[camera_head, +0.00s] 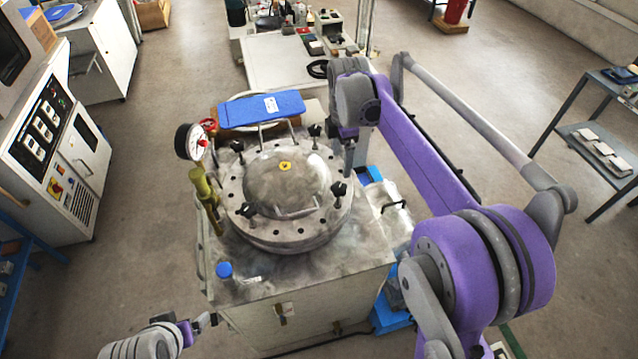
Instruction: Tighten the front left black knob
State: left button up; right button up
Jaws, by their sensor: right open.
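A round metal lid (268,182) with a domed centre sits on a vessel on top of a grey box-shaped machine. Black knobs stand around its rim. The front left black knob (246,210) is upright and in plain view. Other knobs are at front right (338,190), back right (315,131) and back left (237,147). My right gripper (349,158) points down at the lid's right edge, behind the front right knob and away from the front left one. It is open. My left gripper (208,321) is low at the machine's front left, well below the knobs; its jaw state is unclear.
A pressure gauge (191,142) and a brass valve (204,187) rise left of the lid. A blue case (262,108) lies behind the lid. A handle (297,212) sits on the lid's front.

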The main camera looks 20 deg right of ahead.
aim_at(339, 186)
notch_tip(339, 186, down, 11)
jog(key=shift+r, duration=0.15)
dwell(0.4)
grip_shut()
jog(key=shift+b, duration=0.3)
